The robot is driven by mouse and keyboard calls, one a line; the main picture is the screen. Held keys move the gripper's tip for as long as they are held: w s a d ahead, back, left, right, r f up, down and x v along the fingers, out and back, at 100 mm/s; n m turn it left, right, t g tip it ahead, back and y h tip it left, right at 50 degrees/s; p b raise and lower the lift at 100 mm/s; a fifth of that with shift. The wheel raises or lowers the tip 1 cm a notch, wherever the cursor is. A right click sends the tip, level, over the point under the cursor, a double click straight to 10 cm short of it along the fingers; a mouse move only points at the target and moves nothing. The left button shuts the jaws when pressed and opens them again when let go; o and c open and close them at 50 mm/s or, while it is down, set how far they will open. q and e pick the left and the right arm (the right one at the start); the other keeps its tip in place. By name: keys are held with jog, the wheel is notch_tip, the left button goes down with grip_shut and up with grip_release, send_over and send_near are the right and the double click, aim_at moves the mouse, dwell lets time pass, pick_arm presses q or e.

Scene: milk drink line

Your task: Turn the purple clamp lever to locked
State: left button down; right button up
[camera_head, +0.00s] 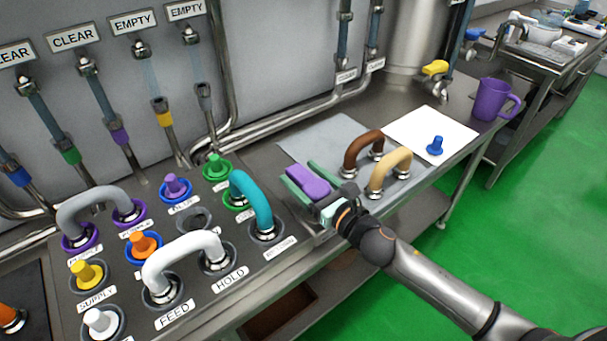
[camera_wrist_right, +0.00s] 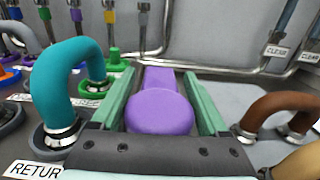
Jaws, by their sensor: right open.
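The purple clamp lever (camera_head: 308,181) has a wide rounded end and a narrower shank. It stands near the right edge of the valve panel, beside the teal hose loop. My right gripper (camera_head: 298,173) is open, with its green fingers on either side of the lever. In the right wrist view the lever (camera_wrist_right: 160,110) lies between the two fingers, its rounded end close to the palm. A gap shows beside the lever on both sides. The lever's base is hidden. My left gripper is not in view.
A teal hose loop (camera_head: 243,188) stands just left of the gripper. Brown (camera_head: 358,146) and tan (camera_head: 383,165) loops stand to the right on a grey mat. A blue plug (camera_head: 435,146) stands on a white sheet, with a purple mug (camera_head: 492,100) beyond.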

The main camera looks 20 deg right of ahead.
grip_shut()
dwell(0.8)
